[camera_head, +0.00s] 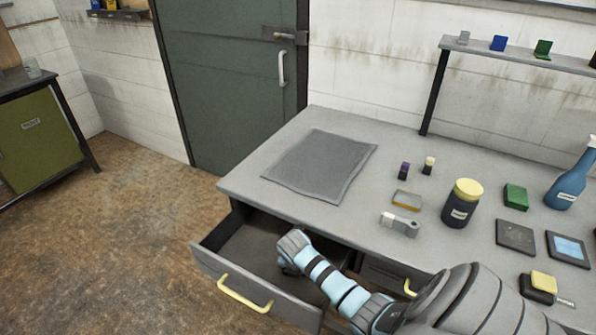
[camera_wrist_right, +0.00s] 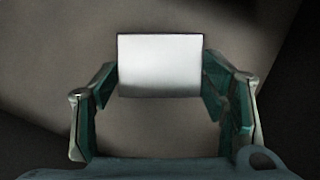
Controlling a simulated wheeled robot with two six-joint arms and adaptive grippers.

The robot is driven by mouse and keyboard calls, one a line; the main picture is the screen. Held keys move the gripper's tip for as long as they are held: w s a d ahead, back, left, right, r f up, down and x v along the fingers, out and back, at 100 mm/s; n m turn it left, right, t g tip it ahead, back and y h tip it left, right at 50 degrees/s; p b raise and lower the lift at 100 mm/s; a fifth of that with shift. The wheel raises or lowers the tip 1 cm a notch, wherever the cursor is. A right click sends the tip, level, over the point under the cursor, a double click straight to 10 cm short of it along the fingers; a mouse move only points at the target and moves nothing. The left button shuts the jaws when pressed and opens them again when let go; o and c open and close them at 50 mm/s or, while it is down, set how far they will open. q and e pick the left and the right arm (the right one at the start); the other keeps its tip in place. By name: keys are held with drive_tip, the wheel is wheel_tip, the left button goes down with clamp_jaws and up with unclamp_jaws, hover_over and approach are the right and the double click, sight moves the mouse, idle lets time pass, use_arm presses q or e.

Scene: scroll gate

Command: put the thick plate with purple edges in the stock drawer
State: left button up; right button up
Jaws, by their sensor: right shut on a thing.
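A pulled-out drawer (camera_head: 268,292) with a yellow handle hangs open under the left end of the grey workbench; no label is readable on it. My right arm reaches down into this drawer, and its gripper end is low inside, with the fingertips hidden in the head view. In the right wrist view my right gripper (camera_wrist_right: 160,82) is shut on a pale, flat rectangular plate (camera_wrist_right: 160,62), over a dull grey-brown surface. Its edges look dark, and I cannot tell their colour or whether it touches the drawer floor. My left gripper is not in view.
The workbench (camera_head: 245,180) carries a grey mat (camera_head: 320,165), a yellow-lidded jar (camera_head: 461,203), a green block (camera_head: 515,197), a blue spray bottle (camera_head: 570,178) and small parts. A second yellow handle (camera_head: 409,288) shows right of the open drawer. Floor is clear to the left.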

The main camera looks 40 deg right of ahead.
drive_tip(key=shift+w+d+f+b, duration=0.35)
drive_tip(key=shift+w+d+f, duration=0.15)
drive_tip(key=shift+w+d, duration=0.25)
drive_tip(key=shift+s+f, duration=0.1)
drive_tip(key=shift+f, duration=0.1)
drive_tip(key=shift+r, duration=0.1)
drive_tip(key=o, duration=1.7)
